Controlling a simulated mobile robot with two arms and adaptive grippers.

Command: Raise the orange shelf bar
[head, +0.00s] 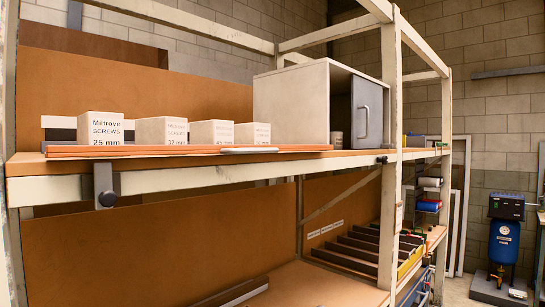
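The orange shelf bar (180,149) lies low along the front edge of the upper shelf (230,170), in front of the screw boxes. A pale grip (250,150) sits on the bar right of its middle. A dark bracket with a knob (105,186) is on the shelf edge near the bar's left end. Another small dark knob (381,159) is on the edge farther right. Neither of my grippers is in view.
Several white boxes, one marked 25 mm (100,127), stand behind the bar. A white cabinet (292,102) with a grey door (367,111) stands to their right. A rack post (391,150) rises at the right. A blue machine (503,240) stands beyond.

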